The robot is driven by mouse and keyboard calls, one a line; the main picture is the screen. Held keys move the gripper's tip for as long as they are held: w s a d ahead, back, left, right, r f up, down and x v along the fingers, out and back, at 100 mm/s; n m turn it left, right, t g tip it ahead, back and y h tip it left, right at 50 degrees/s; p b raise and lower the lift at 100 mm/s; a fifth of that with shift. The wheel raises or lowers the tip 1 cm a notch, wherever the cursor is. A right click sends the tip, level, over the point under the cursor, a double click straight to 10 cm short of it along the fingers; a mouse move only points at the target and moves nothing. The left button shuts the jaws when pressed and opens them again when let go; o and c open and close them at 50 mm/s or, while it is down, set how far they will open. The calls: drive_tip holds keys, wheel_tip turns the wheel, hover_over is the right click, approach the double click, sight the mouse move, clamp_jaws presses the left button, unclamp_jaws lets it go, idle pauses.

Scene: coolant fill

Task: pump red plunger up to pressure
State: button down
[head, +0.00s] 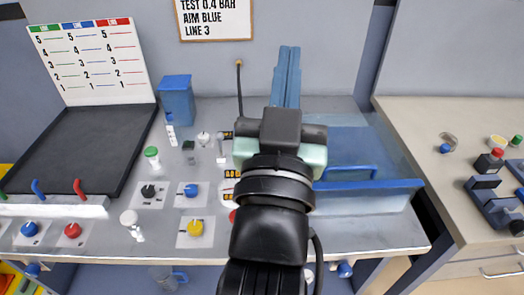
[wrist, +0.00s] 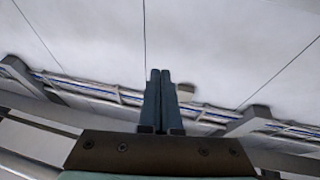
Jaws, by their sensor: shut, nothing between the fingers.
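My gripper (head: 290,50) points up and away over the bench, its two blue fingers together and empty. In the wrist view the closed fingers (wrist: 160,73) stand against the ceiling, with nothing between them. A small red part (head: 233,216) peeks out at the left edge of my arm in the head view. It may be the red plunger, but most of it is hidden and I cannot tell. A small display with orange digits (head: 231,174) is partly covered by my arm just above it. My gripper is well apart from both.
Blue (head: 190,190), yellow (head: 195,228) and black (head: 148,191) knobs sit left of my arm. A blue bin (head: 177,100) and a dark board (head: 95,150) lie farther left. A blue tray (head: 390,185) is at right. A side counter (head: 420,125) holds small parts.

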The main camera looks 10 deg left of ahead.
drive_tip(key=s+a+f+g, duration=0.2)
drive_tip(key=f, duration=0.8)
drive_tip(key=s+a+f+n+g+y, duration=0.1)
drive_tip(key=s+a+f+g, duration=0.1)
drive_tip(key=f, duration=0.8)
drive_tip(key=s+a+f+n+g, duration=0.1)
drive_tip(key=s+a+f+g, duration=0.1)
drive_tip(key=f, duration=0.9)
drive_tip(key=shift+s+a+g+y, duration=0.3)
drive_tip(key=shift+a+g+y, duration=0.15)
drive_tip(key=shift+g, duration=0.35)
drive_tip(key=p, duration=0.1)
hover_over(236, 214)
drive_tip(key=s+d, duration=0.1)
drive_tip(key=s, duration=0.2)
wheel_tip(236, 214, down, 2)
drive_tip(key=f, duration=0.2)
drive_tip(key=shift+w+f, duration=0.35)
drive_tip(key=shift+f, duration=0.85)
